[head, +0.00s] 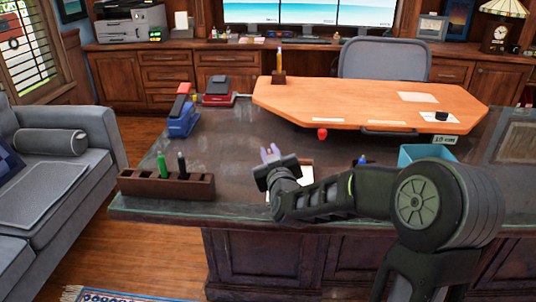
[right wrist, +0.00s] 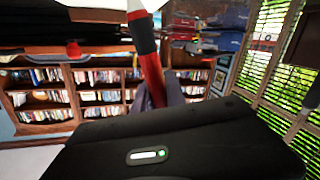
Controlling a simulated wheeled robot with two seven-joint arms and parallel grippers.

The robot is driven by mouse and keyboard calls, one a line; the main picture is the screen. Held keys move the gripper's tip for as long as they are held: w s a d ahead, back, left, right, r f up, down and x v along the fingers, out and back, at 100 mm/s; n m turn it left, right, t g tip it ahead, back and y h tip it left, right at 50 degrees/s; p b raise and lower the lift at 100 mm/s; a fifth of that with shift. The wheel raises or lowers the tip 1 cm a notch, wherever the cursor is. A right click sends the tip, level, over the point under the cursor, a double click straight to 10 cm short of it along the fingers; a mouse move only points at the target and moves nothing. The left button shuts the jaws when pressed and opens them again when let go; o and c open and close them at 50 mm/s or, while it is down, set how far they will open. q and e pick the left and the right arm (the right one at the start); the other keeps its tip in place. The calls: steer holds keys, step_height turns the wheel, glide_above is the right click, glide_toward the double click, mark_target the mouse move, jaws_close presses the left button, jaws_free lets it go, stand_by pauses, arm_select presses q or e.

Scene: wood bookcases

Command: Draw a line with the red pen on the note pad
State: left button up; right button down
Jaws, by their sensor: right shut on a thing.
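The red pen (right wrist: 147,60) shows in the right wrist view, held between the fingers of my right gripper (right wrist: 163,95). It has a red body, with a dark band and a pale part toward the top of the picture. In the head view my right gripper (head: 270,153) is over the dark desk, beside the note pad; the pen is not clear there. The white note pad (head: 305,174) lies on the desk, largely hidden behind my right wrist and forearm. Whether the pen touches it cannot be told. My left gripper is not in view.
A wooden pen holder (head: 140,187) with a green pen (head: 162,165) and a black pen (head: 182,166) stands at the desk's front left. Blue (head: 181,118) and red (head: 218,90) desk items stand farther back. A teal bin (head: 425,153) is at right.

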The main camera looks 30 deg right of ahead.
steer(key=shift+s+d, duration=0.25)
steer(key=shift+d, duration=0.1)
stand_by(0.3)
steer(key=shift+s+d+f+b, duration=0.1)
steer(key=shift+s+d+b, duration=0.35)
steer(key=shift+d+b, duration=0.15)
steer(key=shift+s+d, duration=0.1)
steer(key=shift+d, duration=0.05)
steer(key=shift+s+d+b, duration=0.1)
steer(key=shift+b, duration=0.2)
steer(key=shift+s+d, duration=0.2)
steer(key=shift+d, duration=0.05)
steer(key=shift+d, duration=0.1)
steer(key=shift+s+d+b, duration=0.4)
steer(key=shift+d+b, duration=0.05)
steer(key=shift+b, duration=0.15)
steer(key=shift+w+a, duration=0.1)
stand_by(0.4)
